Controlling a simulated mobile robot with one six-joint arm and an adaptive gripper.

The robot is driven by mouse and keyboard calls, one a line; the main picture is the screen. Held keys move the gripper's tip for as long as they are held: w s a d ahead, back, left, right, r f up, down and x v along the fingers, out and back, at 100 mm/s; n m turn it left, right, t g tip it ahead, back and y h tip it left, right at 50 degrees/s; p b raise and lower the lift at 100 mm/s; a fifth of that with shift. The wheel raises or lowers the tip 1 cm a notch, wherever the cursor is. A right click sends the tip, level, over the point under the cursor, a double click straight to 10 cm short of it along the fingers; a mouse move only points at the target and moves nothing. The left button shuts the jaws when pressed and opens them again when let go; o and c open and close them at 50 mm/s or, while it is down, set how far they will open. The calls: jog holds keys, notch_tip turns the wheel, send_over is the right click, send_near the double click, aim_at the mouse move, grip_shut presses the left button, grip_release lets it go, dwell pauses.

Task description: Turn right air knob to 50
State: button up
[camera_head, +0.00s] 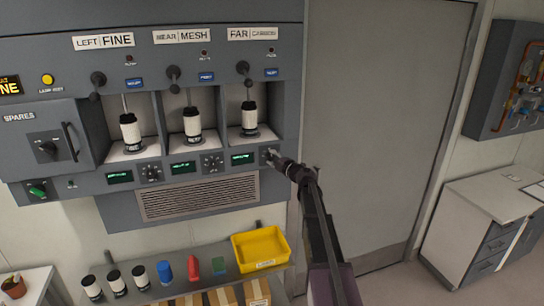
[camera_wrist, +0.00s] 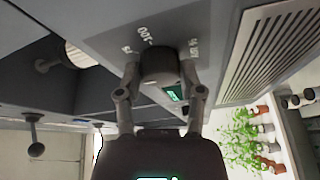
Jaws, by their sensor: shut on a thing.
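The right air knob (camera_wrist: 158,65) is a dark round knob on the grey panel, seen close up in the wrist view. My gripper (camera_wrist: 160,78) is shut on it, one finger on each side. White scale marks show around the knob; one reads 100, and the others are too small to read surely. The knob's pointer is hidden. In the head view my gripper (camera_head: 274,158) reaches the panel below the right bay, just right of a small green display (camera_head: 243,158). The display's digits are too blurred to read, and my gripper mostly covers the knob there.
Two similar knobs (camera_head: 151,172) (camera_head: 212,163) sit left along the panel beside their own displays. A vent grille (camera_head: 200,197) lies below. Three bays hold white cartridges, with black levers above. A yellow bin (camera_head: 261,249) stands on the shelf underneath. A grey door (camera_head: 380,120) is to the right.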

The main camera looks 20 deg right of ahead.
jog(key=shift+w+d+n, duration=0.1)
jog(key=shift+n, duration=0.2)
jog(key=o, duration=1.2)
jog(key=shift+c, duration=0.2)
jog(key=shift+v, duration=0.75)
jog(key=v, duration=0.6)
jog(key=shift+r, duration=0.2)
